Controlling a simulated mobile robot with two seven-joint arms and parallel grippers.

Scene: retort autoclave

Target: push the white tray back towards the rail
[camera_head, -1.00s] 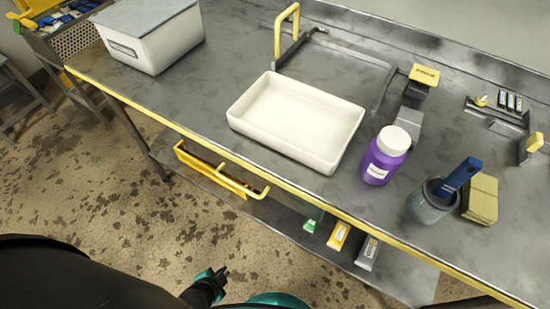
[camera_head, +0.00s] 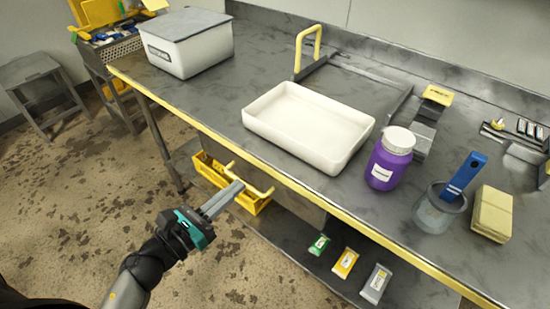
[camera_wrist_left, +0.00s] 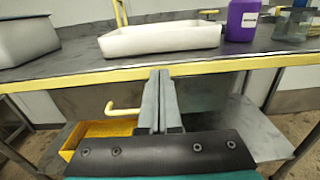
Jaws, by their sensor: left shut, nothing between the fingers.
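The empty white tray (camera_head: 308,127) lies on the grey worktop, close to its yellow front edge; it also shows in the left wrist view (camera_wrist_left: 160,40). A low dark rail (camera_head: 318,66) with a raised yellow handle (camera_head: 308,45) is on the worktop behind the tray, with a gap of bare top between them. My left gripper (camera_head: 238,186) is shut and empty. It is in front of the bench, below the worktop edge and apart from the tray. In the left wrist view its fingers (camera_wrist_left: 160,75) point towards the tray. My right gripper is not in view.
A purple bottle (camera_head: 390,160) stands just right of the tray, with a grey cup (camera_head: 438,208) holding a blue-handled tool beyond it. A lidded white box (camera_head: 188,45) stands at the left. A yellow bin (camera_head: 213,172) and several packets are on the lower shelf.

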